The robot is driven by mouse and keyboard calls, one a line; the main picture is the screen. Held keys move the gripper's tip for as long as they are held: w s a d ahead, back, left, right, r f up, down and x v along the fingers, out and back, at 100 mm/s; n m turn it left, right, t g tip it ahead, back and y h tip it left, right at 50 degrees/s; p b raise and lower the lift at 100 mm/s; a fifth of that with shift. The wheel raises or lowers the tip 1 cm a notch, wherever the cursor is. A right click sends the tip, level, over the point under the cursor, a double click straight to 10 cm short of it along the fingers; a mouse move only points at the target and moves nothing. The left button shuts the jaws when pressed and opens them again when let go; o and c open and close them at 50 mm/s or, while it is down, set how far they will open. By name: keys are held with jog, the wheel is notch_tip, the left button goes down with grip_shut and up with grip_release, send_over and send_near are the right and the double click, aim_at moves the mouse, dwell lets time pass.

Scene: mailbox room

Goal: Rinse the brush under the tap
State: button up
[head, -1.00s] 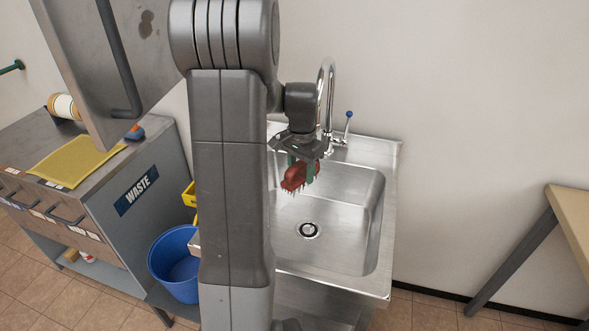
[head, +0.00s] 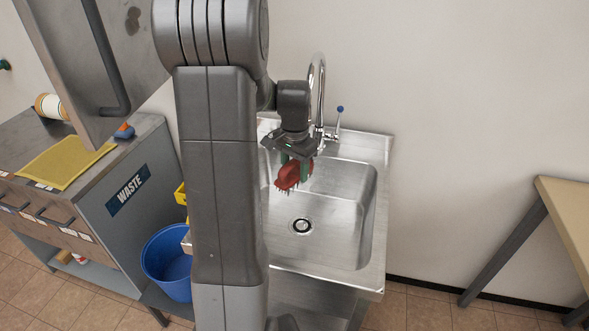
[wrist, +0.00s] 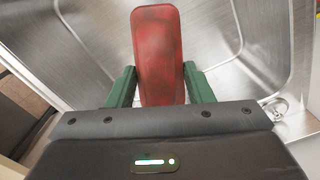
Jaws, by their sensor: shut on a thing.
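A red brush (head: 289,176) with dark bristles pointing down is held by my gripper (head: 297,166) over the steel sink (head: 345,215). In the wrist view the brush's red back (wrist: 158,55) sits between the two green fingers of my gripper (wrist: 158,88). The brush is above the basin, apart from its floor. The curved chrome tap (head: 318,90) rises behind my gripper at the back of the sink, and its lower part is partly hidden by my gripper. A lever with a blue knob (head: 340,109) stands to the tap's right. No water stream is visible.
The drain (head: 301,226) lies in the basin floor. On the left are a cabinet marked WASTE (head: 128,194), a yellow cloth (head: 62,164) and a blue bucket (head: 170,262). A wooden table (head: 570,205) stands at the right. My arm hides the sink's left side.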

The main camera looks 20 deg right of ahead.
jog(key=shift+w, duration=0.1)
jog(key=shift+w+d, duration=0.1)
jog(key=shift+w, duration=0.35)
jog(key=shift+s, duration=0.15)
jog(key=shift+s, duration=0.45)
jog(key=shift+a, duration=0.2)
jog(key=w+a, duration=0.1)
jog(key=a, duration=0.6)
jog(key=shift+a, duration=0.4)
jog(key=shift+w, duration=0.1)
dwell(0.9)
dwell(0.4)
